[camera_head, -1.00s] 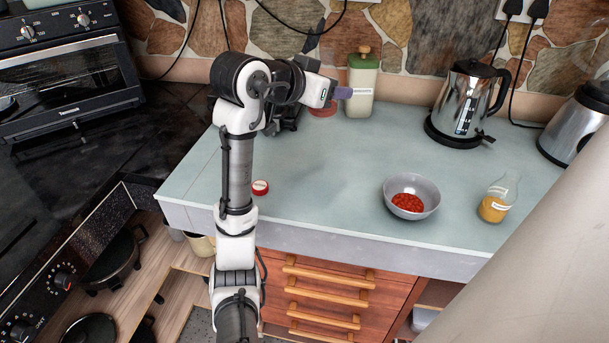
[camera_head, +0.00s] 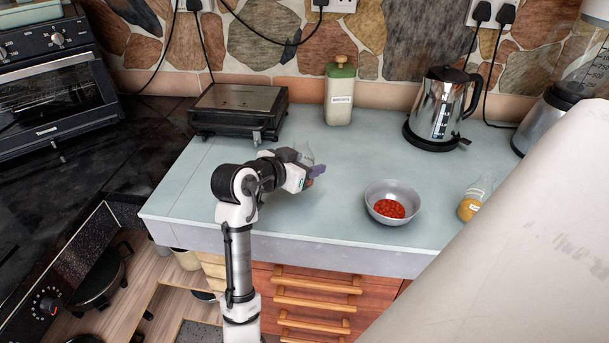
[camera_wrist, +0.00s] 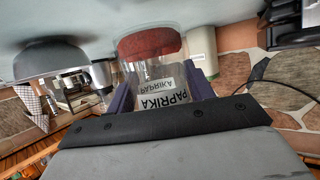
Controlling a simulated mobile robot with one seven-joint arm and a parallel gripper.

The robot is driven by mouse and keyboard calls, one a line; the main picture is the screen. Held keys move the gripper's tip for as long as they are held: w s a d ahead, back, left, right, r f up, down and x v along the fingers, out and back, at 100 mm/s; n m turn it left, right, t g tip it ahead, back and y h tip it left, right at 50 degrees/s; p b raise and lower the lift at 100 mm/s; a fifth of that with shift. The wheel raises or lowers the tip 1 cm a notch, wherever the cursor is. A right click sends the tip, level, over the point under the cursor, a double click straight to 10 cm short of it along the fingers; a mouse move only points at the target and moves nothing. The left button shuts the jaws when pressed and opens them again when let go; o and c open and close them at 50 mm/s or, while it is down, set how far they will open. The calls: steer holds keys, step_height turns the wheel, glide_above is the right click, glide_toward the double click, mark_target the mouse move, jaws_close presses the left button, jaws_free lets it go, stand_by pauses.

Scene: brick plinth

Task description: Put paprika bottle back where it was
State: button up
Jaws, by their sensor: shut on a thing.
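My gripper (camera_head: 312,172) is shut on the paprika bottle (camera_head: 304,155), above the middle of the counter near its front. The bottle is clear, with red powder at its bottom. In the wrist view, which is upside down, the bottle (camera_wrist: 152,72) sits between the purple fingers (camera_wrist: 160,88), its PAPRIKA label facing the camera. It looks roughly upright, with its base toward the counter. I cannot tell whether it touches the counter. The gripper hides part of it in the head view.
A grey bowl (camera_head: 376,187) with red contents stands to the right, then a bottle with yellow-orange contents (camera_head: 470,207). Behind are a black contact grill (camera_head: 238,103), a green-topped canister (camera_head: 340,92) and a kettle (camera_head: 441,108). Counter (camera_head: 330,210) between gripper and bowl is clear.

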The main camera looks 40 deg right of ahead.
steer(key=shift+f, duration=2.05)
steer(key=shift+f, duration=0.2)
steer(key=o, duration=1)
steer(key=shift+r, duration=0.15)
steer(key=shift+a+r, duration=0.1)
steer(key=shift+a, duration=0.05)
steer(key=b+v, duration=0.2)
steer(key=v, duration=0.9)
steer(key=shift+s+a+r, duration=0.1)
steer(key=shift+s+a, duration=0.05)
steer(key=shift+a, duration=0.2)
